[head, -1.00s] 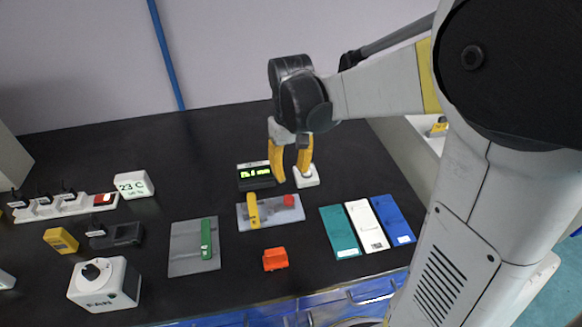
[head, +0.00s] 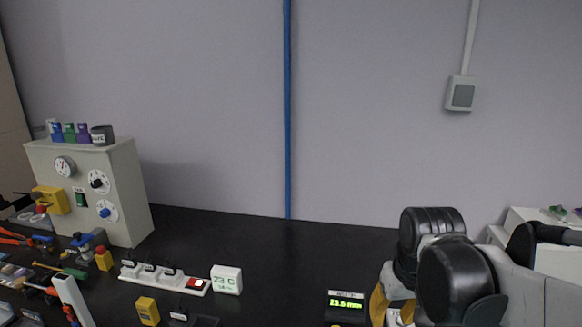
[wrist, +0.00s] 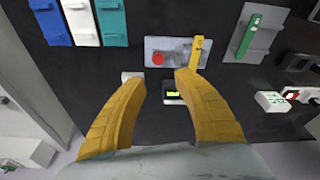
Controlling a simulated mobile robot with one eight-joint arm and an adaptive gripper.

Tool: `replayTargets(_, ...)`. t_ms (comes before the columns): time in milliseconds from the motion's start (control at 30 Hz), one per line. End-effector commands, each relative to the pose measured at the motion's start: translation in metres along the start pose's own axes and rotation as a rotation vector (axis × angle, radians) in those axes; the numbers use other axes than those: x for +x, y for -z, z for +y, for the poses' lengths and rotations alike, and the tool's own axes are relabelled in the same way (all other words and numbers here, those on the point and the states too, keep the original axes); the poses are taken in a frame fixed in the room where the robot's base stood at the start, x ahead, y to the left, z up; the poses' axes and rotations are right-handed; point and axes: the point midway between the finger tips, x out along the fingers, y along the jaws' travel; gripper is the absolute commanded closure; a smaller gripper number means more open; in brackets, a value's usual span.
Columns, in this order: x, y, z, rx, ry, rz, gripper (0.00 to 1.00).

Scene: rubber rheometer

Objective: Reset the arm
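My gripper (wrist: 161,82) shows in the wrist view with its two yellow fingers spread apart and nothing between them. It hangs above the black bench, over the small black display (wrist: 174,92) with green digits and near a white block (wrist: 131,77). In the head view my arm is at the lower right, with one yellow finger beside the display (head: 346,306), and the fingertips are cut off by the lower edge.
A grey plate with a yellow lever and red button (wrist: 172,52) and a plate with a green lever (wrist: 247,36) lie nearby. Blue, white and teal panels (wrist: 82,22) are beyond. A grey cabinet (head: 115,190) and power strip (head: 165,278) stand left in the head view.

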Motion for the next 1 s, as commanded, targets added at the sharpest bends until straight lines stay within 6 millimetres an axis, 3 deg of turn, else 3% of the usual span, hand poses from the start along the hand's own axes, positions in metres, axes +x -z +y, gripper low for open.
replayTargets(200, -0.026, -0.036, -0.011, 0.018, -0.006, 0.183, 0.63)
replayTargets(433, -0.035, -0.064, -0.019, 0.036, -0.002, 0.342, 0.63)
replayTargets(1000, -0.036, -0.073, -0.022, 0.045, 0.002, 0.407, 0.63)
